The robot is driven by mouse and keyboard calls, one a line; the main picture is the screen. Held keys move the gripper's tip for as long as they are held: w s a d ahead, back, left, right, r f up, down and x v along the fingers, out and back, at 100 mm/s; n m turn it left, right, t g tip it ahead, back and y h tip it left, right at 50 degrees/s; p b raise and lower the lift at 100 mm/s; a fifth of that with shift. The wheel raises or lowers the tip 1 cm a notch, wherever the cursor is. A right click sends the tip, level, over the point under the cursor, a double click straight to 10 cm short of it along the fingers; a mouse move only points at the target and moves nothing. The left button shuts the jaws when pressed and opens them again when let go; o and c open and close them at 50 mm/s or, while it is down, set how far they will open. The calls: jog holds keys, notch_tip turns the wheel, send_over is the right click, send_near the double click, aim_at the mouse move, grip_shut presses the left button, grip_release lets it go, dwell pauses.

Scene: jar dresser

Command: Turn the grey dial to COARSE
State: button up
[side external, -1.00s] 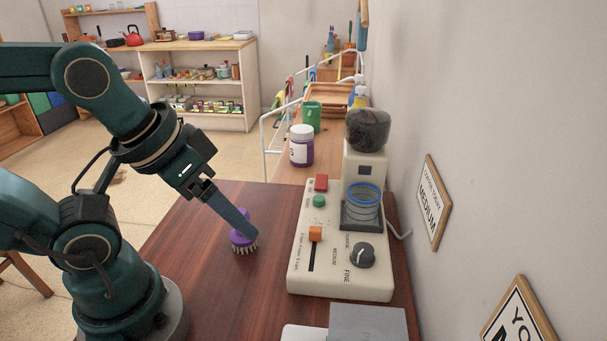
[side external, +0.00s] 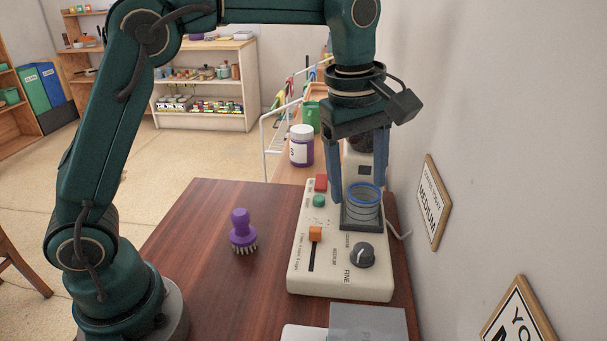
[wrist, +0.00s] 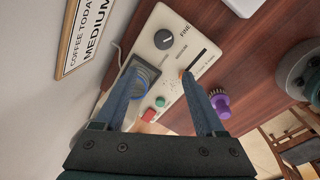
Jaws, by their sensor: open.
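The grey dial (side external: 362,255) sits on the front right of the cream grinder (side external: 325,282), with COARSE, MEDIUM and FINE printed beside it. It has a white pointer mark; I cannot tell surely which word it points at. The dial also shows in the wrist view (wrist: 163,39), beyond my fingertips. My gripper (side external: 358,192) points down over the grinder, open and empty, behind the dial in the side view. Its fingers are wide apart on either side of the blue-rimmed glass (side external: 362,207), and contact is unclear. They also show in the wrist view (wrist: 161,72).
An orange slider (side external: 315,234), green button (side external: 319,201) and red button (side external: 321,183) are on the grinder. A purple brush (side external: 242,232) stands on the table at left. A grey box (side external: 367,322) is in front. The wall with a MEDIUM sign (side external: 432,208) is close at right.

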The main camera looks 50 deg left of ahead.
jog(key=g, duration=0.2)
send_over(364, 249)
notch_tip(364, 249, down, 7)
jog(key=shift+r, duration=0.2)
jog(key=shift+f, duration=2.55)
grip_shut()
